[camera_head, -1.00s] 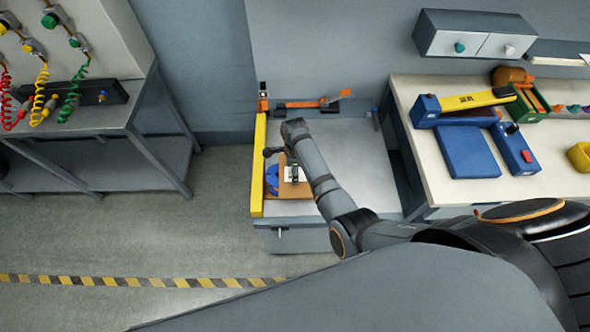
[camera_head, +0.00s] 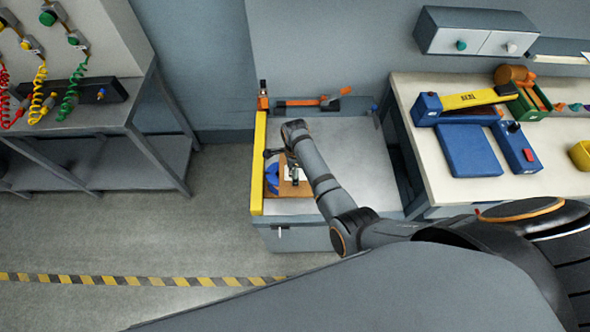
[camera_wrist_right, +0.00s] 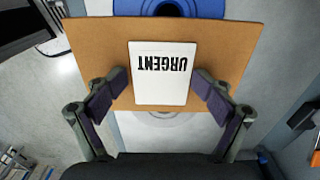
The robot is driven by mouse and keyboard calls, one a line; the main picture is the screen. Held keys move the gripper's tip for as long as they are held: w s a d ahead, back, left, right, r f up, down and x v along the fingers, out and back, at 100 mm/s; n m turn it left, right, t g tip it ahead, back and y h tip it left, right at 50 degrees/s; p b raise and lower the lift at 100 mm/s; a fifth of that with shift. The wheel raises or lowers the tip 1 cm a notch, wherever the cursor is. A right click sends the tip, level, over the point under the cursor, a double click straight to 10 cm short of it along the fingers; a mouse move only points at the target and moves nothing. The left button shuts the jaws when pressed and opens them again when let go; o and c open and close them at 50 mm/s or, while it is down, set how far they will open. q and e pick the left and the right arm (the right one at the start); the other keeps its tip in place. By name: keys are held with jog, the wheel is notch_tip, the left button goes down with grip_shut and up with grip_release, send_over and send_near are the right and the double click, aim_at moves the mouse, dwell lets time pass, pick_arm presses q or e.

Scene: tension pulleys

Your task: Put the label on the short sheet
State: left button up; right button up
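A white label printed "URGENT" (camera_wrist_right: 160,84) lies on a brown sheet (camera_wrist_right: 92,48) in the right wrist view, near the middle of its lower half. The sheet (camera_head: 303,190) also shows small in the head view, on the left part of a grey bench. My right gripper (camera_wrist_right: 162,90) is open, one finger on each side of the label, with a gap to both of its edges. In the head view my right gripper (camera_head: 292,172) is over the sheet and partly hides it and the label. My left gripper is in neither view.
A blue round part (camera_wrist_right: 170,7) sits at the sheet's far edge. A yellow bar (camera_head: 258,165) runs along the bench's left edge, and an orange-handled tool (camera_head: 300,103) lies at its back. The grey bench top (camera_head: 350,150) right of my arm is clear.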

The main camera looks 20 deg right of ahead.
jog(key=shift+r, duration=0.15)
notch_tip(320, 180, up, 13)
jog(key=p, duration=1)
jog(key=shift+r, duration=0.15)
